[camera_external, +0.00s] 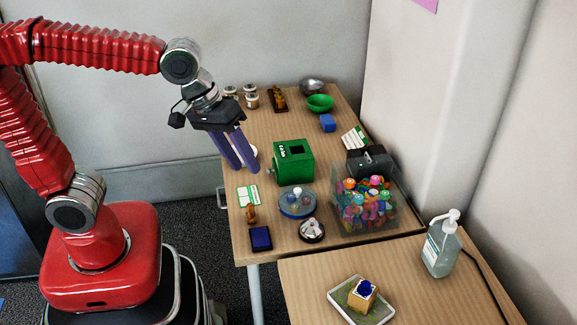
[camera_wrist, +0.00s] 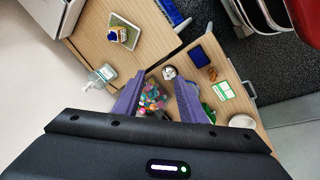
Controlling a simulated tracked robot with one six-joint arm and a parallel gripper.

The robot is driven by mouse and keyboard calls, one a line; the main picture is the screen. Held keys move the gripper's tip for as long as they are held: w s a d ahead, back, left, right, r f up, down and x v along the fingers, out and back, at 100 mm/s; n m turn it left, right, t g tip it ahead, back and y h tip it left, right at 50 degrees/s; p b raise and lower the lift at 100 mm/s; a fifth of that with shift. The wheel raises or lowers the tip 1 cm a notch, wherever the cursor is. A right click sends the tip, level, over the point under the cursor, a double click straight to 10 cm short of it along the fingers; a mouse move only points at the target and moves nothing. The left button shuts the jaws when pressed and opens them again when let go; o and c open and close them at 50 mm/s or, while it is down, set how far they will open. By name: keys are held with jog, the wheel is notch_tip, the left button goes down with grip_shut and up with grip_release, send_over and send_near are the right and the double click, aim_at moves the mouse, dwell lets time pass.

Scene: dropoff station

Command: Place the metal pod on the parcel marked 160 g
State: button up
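My gripper (camera_external: 240,166) is open and empty, held above the left edge of the far table. Its two purple fingers stand well apart in the wrist view (camera_wrist: 158,98). Several small silvery containers (camera_external: 251,97) stand at the back left of that table and may include the metal pod. A small tan box (camera_external: 356,300) with a blue item on top sits in a pale tray (camera_external: 340,308) on the near table; the box also shows in the wrist view (camera_wrist: 114,38). I cannot read any 160 g marking, so I cannot tell which thing is that parcel.
A green box (camera_external: 294,163), a clear bin (camera_external: 350,226) of colourful figures, a blue-grey round stand (camera_external: 297,205) and a black round holder (camera_external: 312,231) crowd the far table. A dark blue square (camera_external: 261,238) lies in front. A pump bottle (camera_external: 441,248) stands right. The near table is mostly clear.

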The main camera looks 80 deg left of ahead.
jog(key=s+a+f+m, duration=0.1)
jog(key=s+a+m, duration=0.1)
jog(key=s+m, duration=0.2)
jog(key=s+a+f+m+t+y, duration=0.1)
jog(key=s+m, duration=0.3)
jog(key=s, duration=0.4)
jog(key=shift+s+a+f, duration=0.35)
jog(key=shift+a+f, duration=0.2)
jog(key=shift+a, duration=0.35)
